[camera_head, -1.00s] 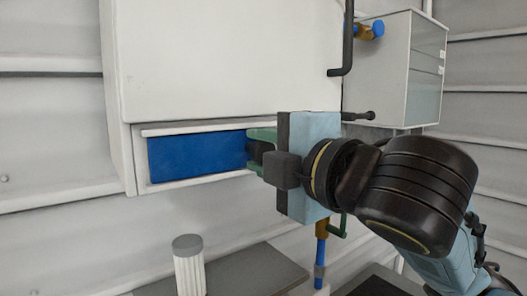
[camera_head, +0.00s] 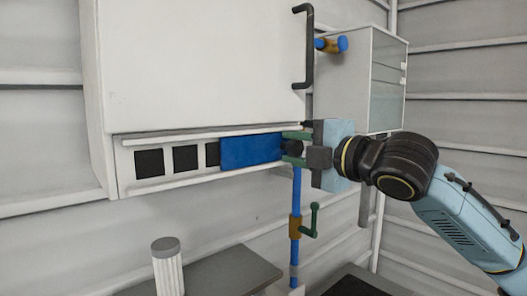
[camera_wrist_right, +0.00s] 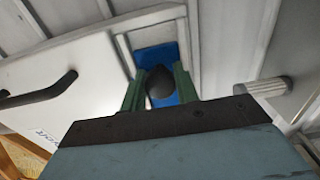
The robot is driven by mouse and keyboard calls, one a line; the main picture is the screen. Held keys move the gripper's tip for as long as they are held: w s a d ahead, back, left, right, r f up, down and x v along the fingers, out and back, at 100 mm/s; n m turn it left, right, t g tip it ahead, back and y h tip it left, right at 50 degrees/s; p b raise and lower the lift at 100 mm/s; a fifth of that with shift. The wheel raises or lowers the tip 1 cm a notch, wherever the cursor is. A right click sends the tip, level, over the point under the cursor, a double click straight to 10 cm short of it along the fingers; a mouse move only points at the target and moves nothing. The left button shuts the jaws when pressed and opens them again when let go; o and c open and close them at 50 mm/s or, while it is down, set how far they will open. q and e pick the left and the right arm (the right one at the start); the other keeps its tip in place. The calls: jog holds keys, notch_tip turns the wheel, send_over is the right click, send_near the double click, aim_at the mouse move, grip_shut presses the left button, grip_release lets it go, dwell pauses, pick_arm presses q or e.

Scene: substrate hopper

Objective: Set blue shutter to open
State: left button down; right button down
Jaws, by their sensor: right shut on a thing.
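The blue shutter (camera_head: 250,151) is a flat blue plate in a white slotted rail (camera_head: 205,180) under the white hopper box (camera_head: 200,65). It lies at the right part of the rail, and dark square openings (camera_head: 150,163) show to its left. My right gripper (camera_head: 296,147) is shut on the dark round knob at the shutter's right end. In the right wrist view, the green fingers (camera_wrist_right: 160,88) stand on either side of the black knob (camera_wrist_right: 160,86), with the blue shutter (camera_wrist_right: 157,55) behind it. My left gripper is not in view.
A black handle (camera_head: 305,50) is on the hopper front, above my right gripper. A grey cabinet (camera_head: 365,80) hangs at the right. A blue pipe with a green-handled valve (camera_head: 312,222) runs below. A white ribbed cylinder (camera_head: 168,268) stands near a grey surface (camera_head: 225,272).

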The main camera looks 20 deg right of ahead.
jog(key=shift+w+d, duration=0.25)
jog(key=shift+d, duration=0.5)
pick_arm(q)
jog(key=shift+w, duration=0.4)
pick_arm(e)
jog(key=c, duration=1.4)
grip_release()
jog(key=shift+c, duration=0.2)
jog(key=o, duration=0.4)
jog(key=shift+d, duration=0.2)
jog(key=shift+a, duration=0.15)
